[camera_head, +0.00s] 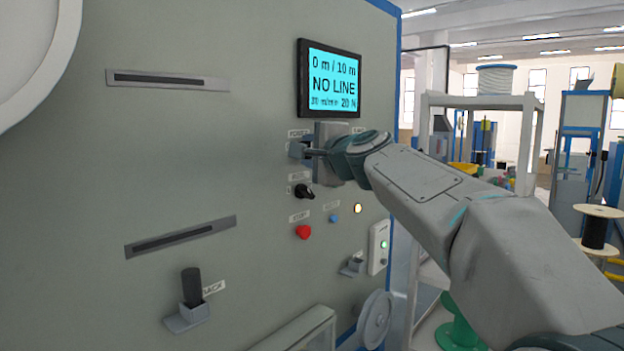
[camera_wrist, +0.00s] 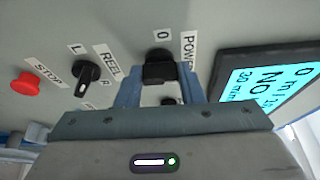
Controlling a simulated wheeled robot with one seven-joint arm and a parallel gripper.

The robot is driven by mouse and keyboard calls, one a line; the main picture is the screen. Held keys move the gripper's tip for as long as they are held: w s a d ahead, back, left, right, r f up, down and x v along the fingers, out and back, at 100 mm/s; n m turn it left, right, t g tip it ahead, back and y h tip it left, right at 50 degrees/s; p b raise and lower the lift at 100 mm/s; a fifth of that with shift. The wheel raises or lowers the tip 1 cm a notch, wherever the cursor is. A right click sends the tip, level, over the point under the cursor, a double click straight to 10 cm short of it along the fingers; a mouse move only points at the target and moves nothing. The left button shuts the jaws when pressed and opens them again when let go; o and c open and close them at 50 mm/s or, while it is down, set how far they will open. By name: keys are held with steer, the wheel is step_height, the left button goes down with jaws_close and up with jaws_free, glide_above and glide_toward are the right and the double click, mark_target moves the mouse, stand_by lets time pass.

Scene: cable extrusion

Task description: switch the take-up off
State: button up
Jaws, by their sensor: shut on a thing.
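The power switch is a black rotary knob (camera_wrist: 160,68) on the grey machine panel, with a POWER label (camera_wrist: 188,52) and a 0 mark beside it in the wrist view. My gripper (camera_wrist: 160,84) is at the knob, with one finger on each side, and is shut on it. In the head view my gripper (camera_head: 308,152) reaches the panel just below the POWER label (camera_head: 299,133), and the knob is mostly hidden by it. The display (camera_head: 333,80) above is lit and reads NO LINE, 0 m / 10 m. I cannot tell the knob's exact setting.
Below the switch are a black REEL selector (camera_head: 304,191), a red STOP button (camera_head: 303,232), a small blue button (camera_head: 333,218) and a lit lamp (camera_head: 358,208). Slots and a black-handled holder (camera_head: 191,290) are on the left. A shelf (camera_head: 480,100) stands behind my arm.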

steer(key=n+b, duration=0.1)
steer(key=b, duration=0.2)
steer(key=f+n+t+y+b, duration=0.1)
steer(key=n+b, duration=0.1)
steer(key=b, duration=0.2)
steer(key=n+b, duration=0.2)
steer(key=b, duration=0.1)
steer(key=shift+w+f+t+b, duration=0.1)
steer(key=shift+f+t+b, duration=0.1)
steer(key=shift+t+b, duration=0.15)
steer(key=n+y+b, duration=0.1)
steer(key=b, duration=0.1)
steer(key=n+b, duration=0.1)
steer(key=n, duration=0.1)
steer(key=n+y+b, duration=0.1)
steer(key=n+b, duration=0.1)
steer(key=shift+r+y+b, duration=0.3)
steer(key=shift+r, duration=0.05)
steer(key=shift+r+n, duration=0.15)
steer(key=shift+n, duration=0.25)
steer(key=o, duration=1)
